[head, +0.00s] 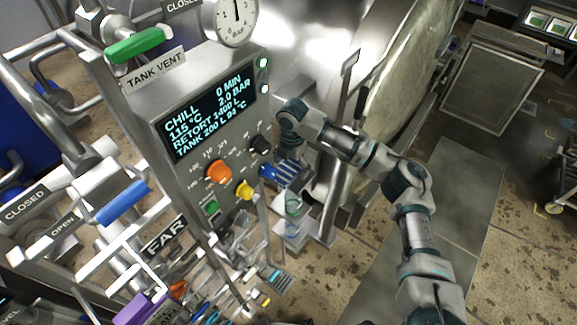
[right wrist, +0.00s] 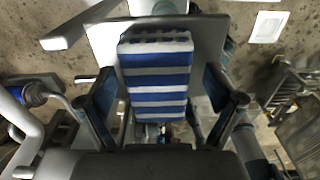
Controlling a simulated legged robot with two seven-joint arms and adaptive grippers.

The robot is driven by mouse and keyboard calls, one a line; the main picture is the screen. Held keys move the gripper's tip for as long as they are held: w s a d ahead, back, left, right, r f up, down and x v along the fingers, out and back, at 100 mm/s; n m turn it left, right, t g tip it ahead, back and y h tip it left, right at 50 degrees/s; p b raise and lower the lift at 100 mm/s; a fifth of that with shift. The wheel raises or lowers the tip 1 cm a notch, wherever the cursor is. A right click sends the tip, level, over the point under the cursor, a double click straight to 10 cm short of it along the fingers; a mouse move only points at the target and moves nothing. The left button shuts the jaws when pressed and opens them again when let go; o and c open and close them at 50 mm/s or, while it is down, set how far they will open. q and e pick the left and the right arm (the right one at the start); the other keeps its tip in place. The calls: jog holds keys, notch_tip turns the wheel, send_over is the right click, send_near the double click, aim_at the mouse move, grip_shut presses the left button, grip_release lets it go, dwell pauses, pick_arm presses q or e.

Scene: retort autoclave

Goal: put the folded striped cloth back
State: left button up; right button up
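The folded blue-and-white striped cloth (right wrist: 157,75) lies on a grey plate (right wrist: 212,32) in the right wrist view. It also shows in the head view (head: 284,173), just right of the control panel and below the end of my right arm. My right gripper (right wrist: 160,84) has its dark fingers spread on either side of the cloth, with a narrow gap visible at each side. In the head view its fingers are hard to make out. My left gripper is not in view.
The control panel (head: 212,150) with knobs stands close left of my right arm. A clear container (head: 293,207) is below the cloth. Valve handles and pipes crowd the left, and several small tools lie low in the middle.

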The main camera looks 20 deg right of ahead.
aim_at(288, 167)
jog(key=shift+s+d, duration=0.1)
jog(key=shift+d, duration=0.2)
jog(key=shift+a+r, duration=0.1)
jog(key=shift+r, duration=0.2)
jog(key=r, duration=0.2)
jog(key=a+r+b, duration=0.1)
jog(key=r, duration=0.3)
jog(key=shift+a, duration=0.25)
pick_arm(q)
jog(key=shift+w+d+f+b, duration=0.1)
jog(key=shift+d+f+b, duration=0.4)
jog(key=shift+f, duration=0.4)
pick_arm(e)
notch_tip(288, 167, up, 6)
jog(key=d, duration=0.1)
